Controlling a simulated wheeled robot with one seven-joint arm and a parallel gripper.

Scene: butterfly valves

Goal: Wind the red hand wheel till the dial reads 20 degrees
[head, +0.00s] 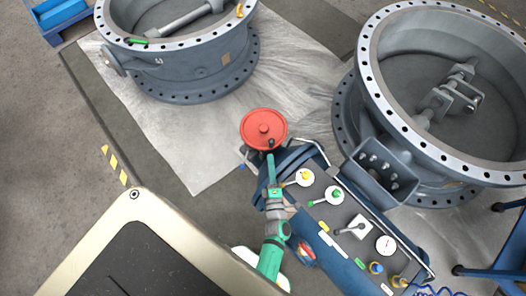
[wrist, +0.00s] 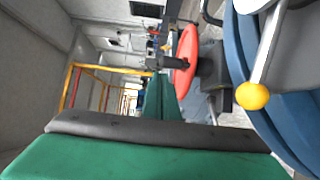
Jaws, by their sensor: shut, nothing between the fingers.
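The red hand wheel (head: 258,122) sits at the upper left end of a blue control unit. Its dark crank handle (head: 270,143) stands at the near edge; in the wrist view the handle (wrist: 156,63) projects left from the wheel (wrist: 186,50). My green gripper (head: 270,159) is shut and empty, its tips close to the handle. I cannot tell whether they touch it. The gripper also shows in the wrist view (wrist: 161,85). A round white dial (head: 386,245) is on the panel; its reading is too small to make out.
The panel (head: 318,212) carries a yellow-knobbed lever (head: 304,176), a green-knobbed lever (head: 335,194) and a grey lever on a white plate (head: 362,227). A bent metal rail (head: 316,145) runs beside the wheel. Large flanged valves stand behind left (head: 190,78) and right (head: 365,80).

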